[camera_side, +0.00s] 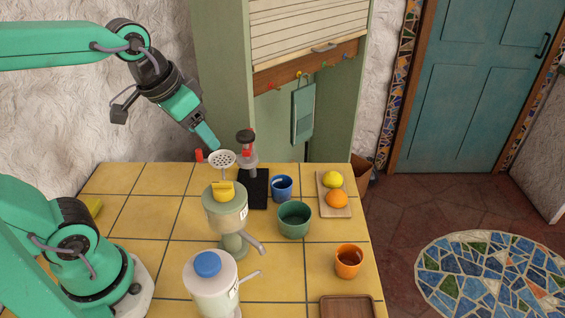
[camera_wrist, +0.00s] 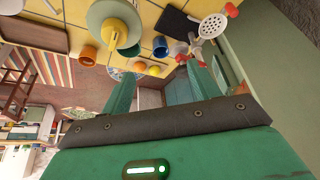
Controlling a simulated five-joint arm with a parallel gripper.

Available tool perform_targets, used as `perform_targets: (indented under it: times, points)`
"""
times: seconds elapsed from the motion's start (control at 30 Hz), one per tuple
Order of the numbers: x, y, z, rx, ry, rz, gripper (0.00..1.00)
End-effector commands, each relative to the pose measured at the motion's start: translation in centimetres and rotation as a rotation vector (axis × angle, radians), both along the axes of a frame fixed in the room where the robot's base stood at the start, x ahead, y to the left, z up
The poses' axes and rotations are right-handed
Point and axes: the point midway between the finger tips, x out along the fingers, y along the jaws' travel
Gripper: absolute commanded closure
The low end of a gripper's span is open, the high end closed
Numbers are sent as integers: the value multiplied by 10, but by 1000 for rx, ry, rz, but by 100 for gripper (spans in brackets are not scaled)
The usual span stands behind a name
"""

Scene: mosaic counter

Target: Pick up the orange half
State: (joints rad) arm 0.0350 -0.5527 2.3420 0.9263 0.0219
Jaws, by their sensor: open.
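An orange fruit piece (camera_side: 337,198) lies on a small wooden board (camera_side: 336,211) at the right side of the counter in the side view. A yellow fruit (camera_side: 332,180) lies just behind it on the same board. From this angle I cannot tell whether the orange piece is a half or whole. My gripper (camera_side: 214,144) is above the back left of the counter, well left of the board and apart from the fruit. In the wrist view my gripper (camera_wrist: 160,84) has its two fingers apart with nothing held. The fruits look small and far beyond the fingers there.
A pale green juicer (camera_side: 226,212) with a yellow top stands mid-counter. Around it are a strainer (camera_side: 222,159), blue cup (camera_side: 281,188), green bowl (camera_side: 294,220), orange cup (camera_side: 348,262) and white blue-lidded jug (camera_side: 211,288). A wooden tray (camera_side: 347,300) lies at the front right.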

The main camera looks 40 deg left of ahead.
Motion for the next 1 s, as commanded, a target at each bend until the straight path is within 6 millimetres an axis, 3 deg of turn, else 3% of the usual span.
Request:
perform_targets:
  times: [0.5, 0.77, 1.0]
  points:
    - [99, -30, -1, 26, 132, -115, 39]
    - [148, -50, -20, 39, 195, -170, 39]
    - [190, -70, -47, 53, 254, -222, 39]
